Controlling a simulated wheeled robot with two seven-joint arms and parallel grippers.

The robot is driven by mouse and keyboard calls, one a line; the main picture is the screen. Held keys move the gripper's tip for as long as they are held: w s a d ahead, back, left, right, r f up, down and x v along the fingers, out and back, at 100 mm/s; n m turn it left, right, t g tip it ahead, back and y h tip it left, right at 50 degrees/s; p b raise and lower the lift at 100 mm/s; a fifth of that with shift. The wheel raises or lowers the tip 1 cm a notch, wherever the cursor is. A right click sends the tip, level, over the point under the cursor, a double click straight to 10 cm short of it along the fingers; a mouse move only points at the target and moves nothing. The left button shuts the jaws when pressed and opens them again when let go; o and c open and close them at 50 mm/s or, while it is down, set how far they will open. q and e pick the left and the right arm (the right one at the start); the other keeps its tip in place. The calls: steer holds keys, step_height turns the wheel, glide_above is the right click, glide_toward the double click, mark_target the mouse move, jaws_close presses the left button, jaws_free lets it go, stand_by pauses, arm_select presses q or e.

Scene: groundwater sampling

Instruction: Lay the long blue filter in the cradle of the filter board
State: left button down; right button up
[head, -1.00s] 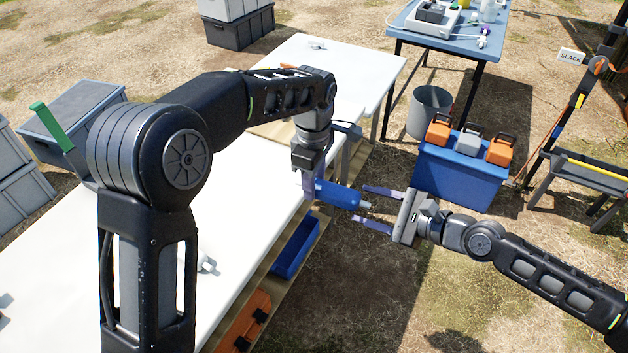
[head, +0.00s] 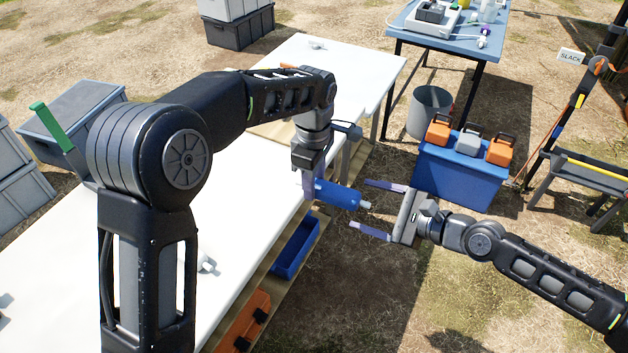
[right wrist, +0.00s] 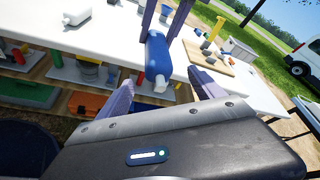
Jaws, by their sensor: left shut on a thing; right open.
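The long blue filter (head: 338,196) is held out past the table's right edge, about level, with its pale tip toward my right gripper. My left gripper (head: 312,186) is shut on its far end. The right wrist view shows the filter (right wrist: 157,56) between and beyond the right fingers, with the left gripper's fingers (right wrist: 164,14) at its far end. My right gripper (head: 359,205) is open, its fingers on either side of the filter's tip and apart from it. A wooden board with small upright parts (right wrist: 222,66) lies on the table; I cannot tell its cradle.
The white table (head: 60,250) runs under my left arm. A blue bin (head: 295,247) and an orange case (head: 243,322) sit on its lower shelf. A blue box with several cases (head: 460,178) and a grey bucket (head: 430,110) stand on the ground beyond my right gripper.

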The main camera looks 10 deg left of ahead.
steer(key=shift+d, duration=0.1)
steer(key=v, duration=1.1)
steer(key=shift+s+d, duration=0.2)
steer(key=shift+d, duration=0.1)
steer(key=shift+r, duration=0.1)
